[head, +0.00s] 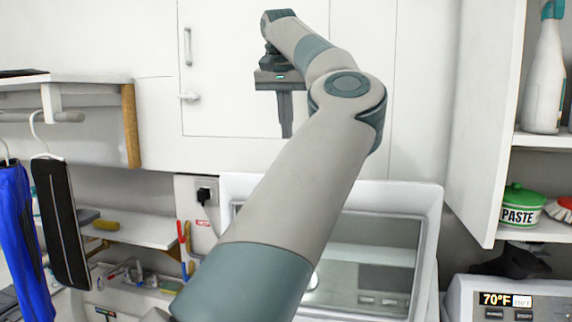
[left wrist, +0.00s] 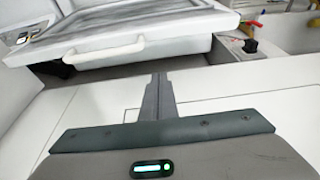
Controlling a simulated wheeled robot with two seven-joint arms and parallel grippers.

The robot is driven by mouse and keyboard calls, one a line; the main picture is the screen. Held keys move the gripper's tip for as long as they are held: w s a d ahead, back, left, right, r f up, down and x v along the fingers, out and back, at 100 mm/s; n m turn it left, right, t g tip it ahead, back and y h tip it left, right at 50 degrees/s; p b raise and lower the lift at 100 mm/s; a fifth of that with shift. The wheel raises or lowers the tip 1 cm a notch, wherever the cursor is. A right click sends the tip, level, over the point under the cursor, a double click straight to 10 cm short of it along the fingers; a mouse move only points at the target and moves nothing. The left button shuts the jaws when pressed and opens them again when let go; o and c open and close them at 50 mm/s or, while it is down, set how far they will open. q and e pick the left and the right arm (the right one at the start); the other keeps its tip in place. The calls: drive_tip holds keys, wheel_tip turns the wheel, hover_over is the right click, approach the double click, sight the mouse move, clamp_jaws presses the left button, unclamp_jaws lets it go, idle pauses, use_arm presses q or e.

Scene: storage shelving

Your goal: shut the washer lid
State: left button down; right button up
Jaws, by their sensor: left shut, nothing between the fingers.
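The washer lid (head: 429,225) is a white frame with a glass window, standing raised at lower centre in the head view, partly hidden by my left arm. Its frame also shows at the top of the left wrist view (left wrist: 180,15), with a curved handle (left wrist: 105,52) on the side facing the camera. My left gripper (head: 286,132) is shut and empty, fingers pointing down, in front of the white wall cabinet and above the lid's upper edge. Its fingers also show in the left wrist view (left wrist: 158,80), apart from the lid. My right gripper is out of view.
The white cabinet (head: 230,80) stands behind the gripper. An open cabinet door (head: 485,120) and shelves with a spray bottle (head: 545,75) and a paste tub (head: 522,208) are at right. A control panel (head: 520,302) is at lower right.

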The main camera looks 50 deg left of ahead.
use_arm(q)
wheel_tip(320, 180, down, 10)
drive_tip(key=p, duration=0.2)
drive_tip(key=shift+s+d+r+p, duration=0.2)
drive_tip(key=shift+s+p, duration=0.1)
drive_tip(key=shift+p, duration=0.1)
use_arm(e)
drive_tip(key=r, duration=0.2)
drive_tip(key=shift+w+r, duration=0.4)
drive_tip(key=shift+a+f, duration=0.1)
